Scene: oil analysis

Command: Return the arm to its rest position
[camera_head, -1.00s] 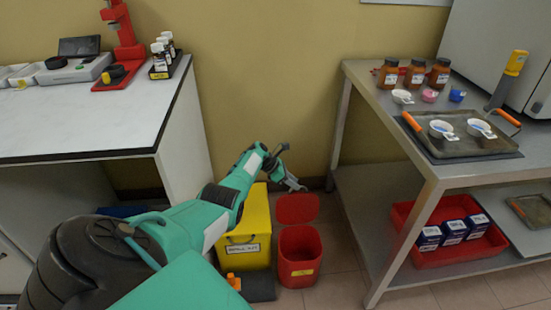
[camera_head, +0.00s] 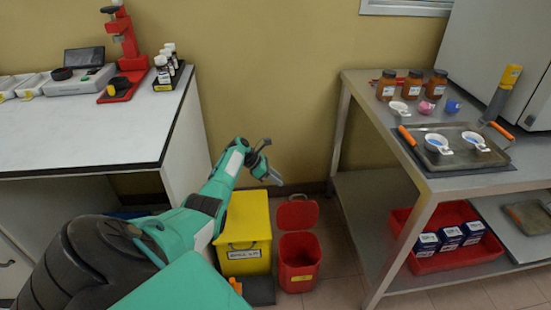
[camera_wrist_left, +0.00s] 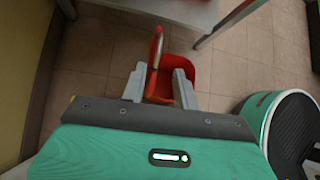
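My left arm (camera_head: 203,203) reaches in from the left between the two tables. My right gripper is in neither view.
A white table (camera_head: 90,130) stands at left, with small bottles (camera_head: 164,68) near its edge. A metal table (camera_head: 437,184) at right bears jars (camera_head: 414,84) and a tray (camera_head: 463,157). A red crate (camera_head: 414,263) sits on its lower shelf. Floor between the tables is partly clear.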

